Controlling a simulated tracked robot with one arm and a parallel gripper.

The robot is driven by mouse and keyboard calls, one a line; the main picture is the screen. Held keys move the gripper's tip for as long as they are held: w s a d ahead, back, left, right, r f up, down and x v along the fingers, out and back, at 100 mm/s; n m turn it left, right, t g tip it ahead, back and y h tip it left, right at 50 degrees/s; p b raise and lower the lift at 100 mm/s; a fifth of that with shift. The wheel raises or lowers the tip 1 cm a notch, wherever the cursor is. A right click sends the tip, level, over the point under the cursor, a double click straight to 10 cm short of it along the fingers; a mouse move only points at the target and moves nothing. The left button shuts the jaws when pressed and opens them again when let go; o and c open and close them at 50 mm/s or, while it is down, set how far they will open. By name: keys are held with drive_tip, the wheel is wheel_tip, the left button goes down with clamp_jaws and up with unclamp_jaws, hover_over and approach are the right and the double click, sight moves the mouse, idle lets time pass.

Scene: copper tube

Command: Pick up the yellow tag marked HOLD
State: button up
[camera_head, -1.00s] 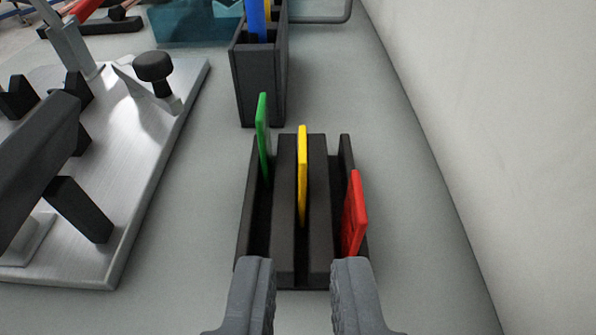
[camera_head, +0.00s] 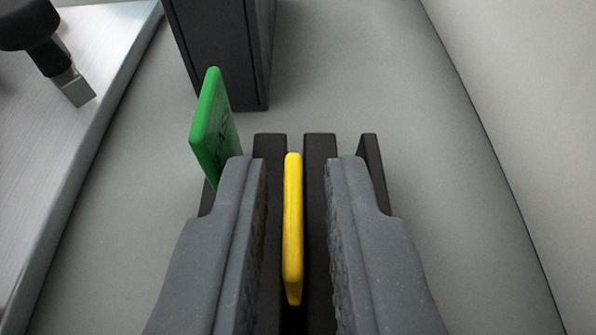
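The yellow tag (camera_head: 293,225) stands on edge in the middle slot of a black slotted rack (camera_head: 320,160). Its marking cannot be read from this angle. My gripper (camera_head: 295,185) is open, with one grey finger on each side of the yellow tag. Gaps show between the tag and both fingers. The green tag (camera_head: 213,125) stands in the left slot, just left of my left finger, with dark lettering too small to read. The red tag is almost wholly hidden behind my right finger.
A tall black holder (camera_head: 222,50) stands behind the rack. A metal plate (camera_head: 75,130) with a black knob (camera_head: 30,25) lies at the left. A pale wall rises at the right, with clear grey surface between it and the rack.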

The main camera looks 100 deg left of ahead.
drive_tip(key=shift+a, duration=0.15)
clamp_jaws()
